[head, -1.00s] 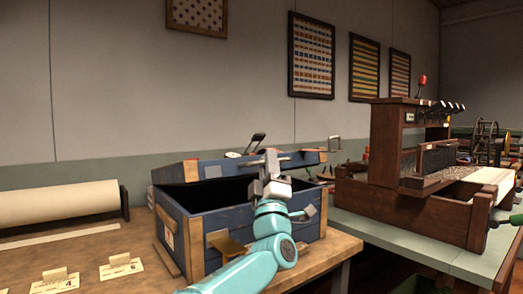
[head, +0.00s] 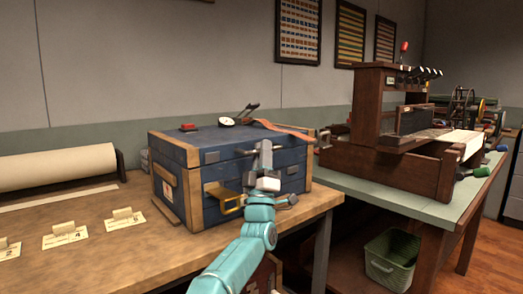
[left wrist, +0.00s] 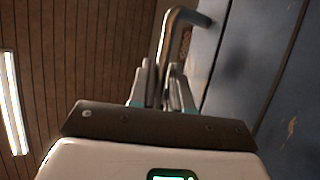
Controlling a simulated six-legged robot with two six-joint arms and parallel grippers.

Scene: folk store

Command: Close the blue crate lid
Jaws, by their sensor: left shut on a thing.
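The blue crate (head: 222,177) with wooden corners stands on the wooden table in the head view. Its blue lid (head: 205,138) lies level over the box, with only a thin seam along the front and no open gap visible. My left gripper (head: 265,152) is at the lid's front edge, shut on the metal lid handle (head: 240,152). The left wrist view shows the handle's bent metal bar (left wrist: 180,20) at my fingers (left wrist: 163,85), beside the blue face. The gripper hides part of the crate's front. My right gripper is not in view.
A brass latch (head: 226,198) sits on the crate's front. A paper roll (head: 55,168) and small cards (head: 64,233) lie to the left. A wooden loom (head: 400,160) stands on the green table (head: 400,197) at right. A green basket (head: 390,262) is below.

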